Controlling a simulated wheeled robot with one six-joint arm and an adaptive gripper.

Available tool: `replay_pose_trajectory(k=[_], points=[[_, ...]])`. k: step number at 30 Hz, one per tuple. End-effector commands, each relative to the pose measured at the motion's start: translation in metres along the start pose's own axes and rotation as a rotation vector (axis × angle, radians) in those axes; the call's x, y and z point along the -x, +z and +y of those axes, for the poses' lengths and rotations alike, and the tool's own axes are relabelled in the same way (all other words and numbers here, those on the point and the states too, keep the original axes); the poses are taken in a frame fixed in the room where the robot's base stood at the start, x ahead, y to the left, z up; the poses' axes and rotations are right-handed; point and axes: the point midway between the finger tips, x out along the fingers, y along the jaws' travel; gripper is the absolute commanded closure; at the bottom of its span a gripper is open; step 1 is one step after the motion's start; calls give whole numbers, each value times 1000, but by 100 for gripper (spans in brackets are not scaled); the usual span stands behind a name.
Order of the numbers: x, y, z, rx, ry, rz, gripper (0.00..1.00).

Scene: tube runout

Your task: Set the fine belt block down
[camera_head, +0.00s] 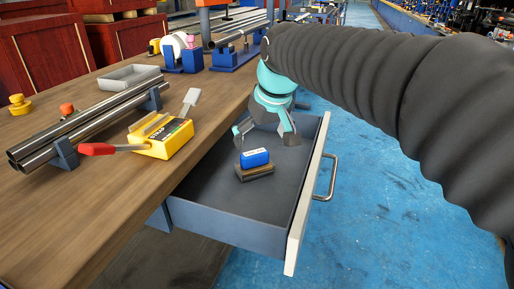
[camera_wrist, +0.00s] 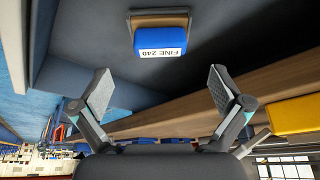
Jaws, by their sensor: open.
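The fine belt block (camera_head: 255,158) has a blue top over a brown base and sits on the floor of the open drawer (camera_head: 215,223). In the wrist view the block (camera_wrist: 161,38) shows a white label reading "FINE 240", upside down, and lies beyond the fingertips. My gripper (camera_head: 264,137) is open and empty, above the drawer and just behind the block. Its two spread fingers also show in the wrist view (camera_wrist: 160,84), with nothing between them and clear of the block.
The wooden bench (camera_head: 60,225) runs beside the drawer on the left. On it are a yellow block (camera_head: 160,139), a red-handled tool (camera_head: 98,149), steel tubes (camera_head: 75,125) and a grey tray (camera_head: 128,77). The drawer handle (camera_head: 328,178) juts over open blue floor (camera_head: 400,220).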

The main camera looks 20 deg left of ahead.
Motion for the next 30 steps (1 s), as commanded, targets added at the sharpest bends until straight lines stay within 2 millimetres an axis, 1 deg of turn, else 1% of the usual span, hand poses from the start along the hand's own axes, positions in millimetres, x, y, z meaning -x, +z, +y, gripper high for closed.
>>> replay_pose_trajectory(k=[1,3,6,9,12,17,20,23,26,27,29,30], points=[[11,-1,0,0,1,4,0],[22,-1,0,0,1,3,0],[34,0,0,0,0,2,0],[41,0,0,0,0,0,0],[45,0,0,0,0,1,0],[46,0,0,-1,0,0,0],[48,8,6,-16,7,2,0],[54,31,25,-65,29,10,0],[62,72,51,-145,65,21,0],[65,92,61,-182,83,26,0],[67,123,75,-239,109,34,0],[68,144,82,-276,127,39,0]])
